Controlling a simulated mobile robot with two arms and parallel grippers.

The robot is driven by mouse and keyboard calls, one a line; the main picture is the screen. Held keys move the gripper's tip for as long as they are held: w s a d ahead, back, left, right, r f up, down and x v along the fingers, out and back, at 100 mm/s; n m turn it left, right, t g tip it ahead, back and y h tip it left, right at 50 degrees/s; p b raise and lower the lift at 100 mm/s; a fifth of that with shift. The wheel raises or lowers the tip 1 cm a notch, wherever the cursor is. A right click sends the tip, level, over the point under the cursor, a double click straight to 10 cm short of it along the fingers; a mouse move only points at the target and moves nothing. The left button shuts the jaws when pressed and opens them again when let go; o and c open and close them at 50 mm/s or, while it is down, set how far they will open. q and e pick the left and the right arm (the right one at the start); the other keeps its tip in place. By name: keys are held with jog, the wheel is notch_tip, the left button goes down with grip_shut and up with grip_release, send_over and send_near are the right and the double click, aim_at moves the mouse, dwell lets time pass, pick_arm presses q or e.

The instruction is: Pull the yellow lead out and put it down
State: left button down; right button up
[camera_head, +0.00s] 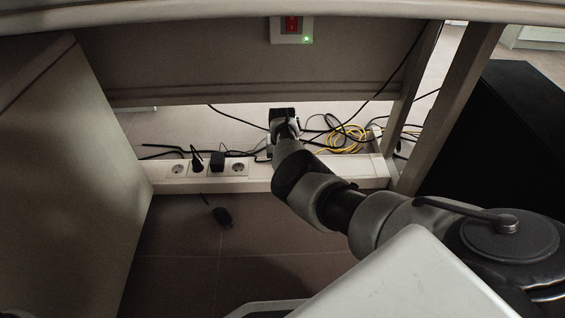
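The yellow lead (346,139) lies in loose coils behind the right part of the socket strip (215,184), tangled with black cables. I cannot see its plug; my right arm covers part of the strip near it. My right arm reaches in from the right, and its gripper (283,125) is over the back edge of the strip, just left of the yellow coils. Its fingers are too dark and hidden to tell whether they are open or shut, or hold anything. My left gripper is not in view.
Black plugs (217,161) sit in the strip, beside empty-looking sockets (238,168). A small dark object (222,217) with a cord lies on the floor in front. A red switch (292,25) with a green light is above. A cabinet side (75,180) stands left, a desk leg (440,110) right.

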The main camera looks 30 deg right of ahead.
grip_shut()
jog(key=shift+r, duration=0.2)
jog(key=shift+r+p, duration=2.85)
jog(key=shift+p, duration=0.25)
